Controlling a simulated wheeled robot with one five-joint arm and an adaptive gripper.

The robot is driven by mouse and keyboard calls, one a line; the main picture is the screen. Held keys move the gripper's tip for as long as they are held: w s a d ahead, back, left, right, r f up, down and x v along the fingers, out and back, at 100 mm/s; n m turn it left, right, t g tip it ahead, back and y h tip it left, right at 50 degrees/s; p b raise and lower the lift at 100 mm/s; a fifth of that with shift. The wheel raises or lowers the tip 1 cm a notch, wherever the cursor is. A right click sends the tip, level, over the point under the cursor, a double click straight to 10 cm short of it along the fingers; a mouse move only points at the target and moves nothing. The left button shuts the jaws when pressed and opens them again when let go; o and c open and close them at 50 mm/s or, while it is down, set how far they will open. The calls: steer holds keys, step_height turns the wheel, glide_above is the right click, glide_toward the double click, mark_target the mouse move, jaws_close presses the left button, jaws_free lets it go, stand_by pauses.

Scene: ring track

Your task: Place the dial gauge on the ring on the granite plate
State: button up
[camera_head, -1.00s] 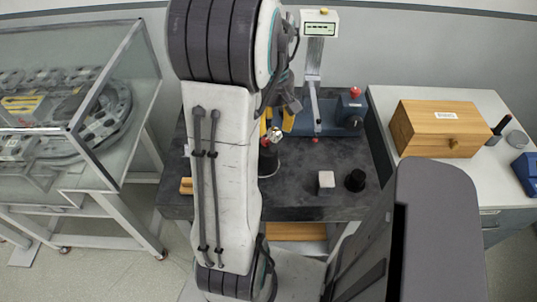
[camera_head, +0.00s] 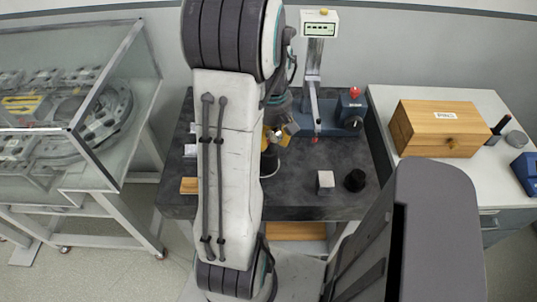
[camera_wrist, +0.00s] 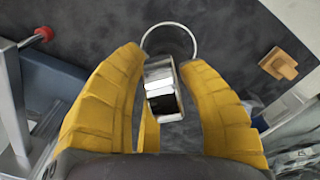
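In the wrist view the ring (camera_wrist: 183,27) shows as a thin pale circle beyond the gauge, on the dark granite plate (camera_wrist: 235,45). The gauge covers the ring's near edge, so I cannot tell the gap between them. In the head view my gripper (camera_head: 276,137) is partly hidden behind my arm, above the granite plate (camera_head: 310,165).
A blue stand with a display (camera_head: 320,29) is at the plate's back. A pale block (camera_head: 325,181) and a black knob-like piece (camera_head: 355,180) sit front right. A wooden piece (camera_head: 188,186) lies at left. A wooden box (camera_head: 440,128) and glass case (camera_head: 75,90) flank the plate.

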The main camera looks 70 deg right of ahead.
jaws_close()
stand_by(0.5)
